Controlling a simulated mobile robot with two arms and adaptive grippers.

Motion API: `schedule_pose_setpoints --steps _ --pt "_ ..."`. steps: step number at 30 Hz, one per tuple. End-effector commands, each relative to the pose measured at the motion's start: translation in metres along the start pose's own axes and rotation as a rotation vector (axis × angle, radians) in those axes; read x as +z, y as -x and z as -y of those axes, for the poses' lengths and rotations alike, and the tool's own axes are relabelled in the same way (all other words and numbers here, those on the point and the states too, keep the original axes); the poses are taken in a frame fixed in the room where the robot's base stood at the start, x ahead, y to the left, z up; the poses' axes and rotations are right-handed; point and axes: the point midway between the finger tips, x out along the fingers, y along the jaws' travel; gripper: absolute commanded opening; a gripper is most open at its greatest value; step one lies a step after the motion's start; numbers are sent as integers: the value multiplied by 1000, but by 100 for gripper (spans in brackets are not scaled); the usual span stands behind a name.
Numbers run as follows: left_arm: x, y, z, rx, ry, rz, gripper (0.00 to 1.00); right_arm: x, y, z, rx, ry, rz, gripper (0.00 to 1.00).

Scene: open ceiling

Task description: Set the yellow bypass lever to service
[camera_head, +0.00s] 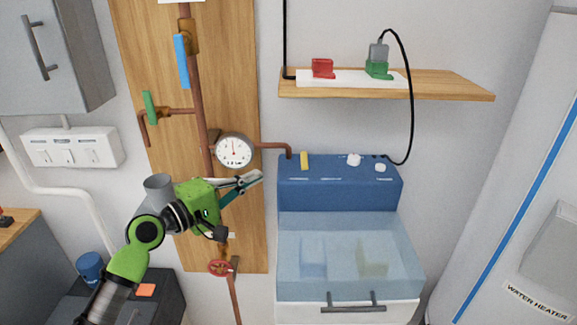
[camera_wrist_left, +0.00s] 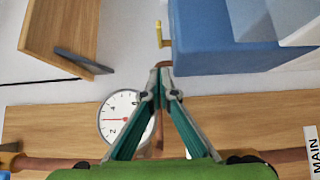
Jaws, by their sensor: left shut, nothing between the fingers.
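The yellow bypass lever (camera_head: 304,160) stands up at the left end of the top of the blue box (camera_head: 338,194). In the left wrist view the yellow lever (camera_wrist_left: 163,35) sticks out from the left side of the blue box (camera_wrist_left: 225,45), beyond my fingertips. My left gripper (camera_head: 256,178) is shut and empty, left of the blue box and a little lower than the lever. In the left wrist view the tips of my left gripper (camera_wrist_left: 161,72) meet, apart from the lever. No service marking can be read. My right gripper is not in view.
A round gauge (camera_head: 234,150) and copper pipes on a wooden board (camera_head: 147,60) stand close to my left gripper. A wooden shelf (camera_head: 450,86) with a red and a green block hangs above the blue box. A clear-walled bin (camera_head: 345,240) is below it.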

Motion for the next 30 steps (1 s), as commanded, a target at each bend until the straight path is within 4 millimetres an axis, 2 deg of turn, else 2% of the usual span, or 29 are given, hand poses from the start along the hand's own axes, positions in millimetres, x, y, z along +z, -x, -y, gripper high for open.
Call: schedule_pose_setpoints --steps 1,6,9,12,19,30 --pt "1 -12 -4 2 4 2 0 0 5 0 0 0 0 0" --pt "0 -50 -4 1 1 1 0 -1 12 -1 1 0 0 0" --pt "1 -69 -3 0 1 1 0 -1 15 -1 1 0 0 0" --pt "15 -79 -3 -1 1 3 0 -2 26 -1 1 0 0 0" --pt "27 -92 -1 -1 0 0 0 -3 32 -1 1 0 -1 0" --pt "29 -93 0 -1 0 0 0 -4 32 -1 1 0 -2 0"
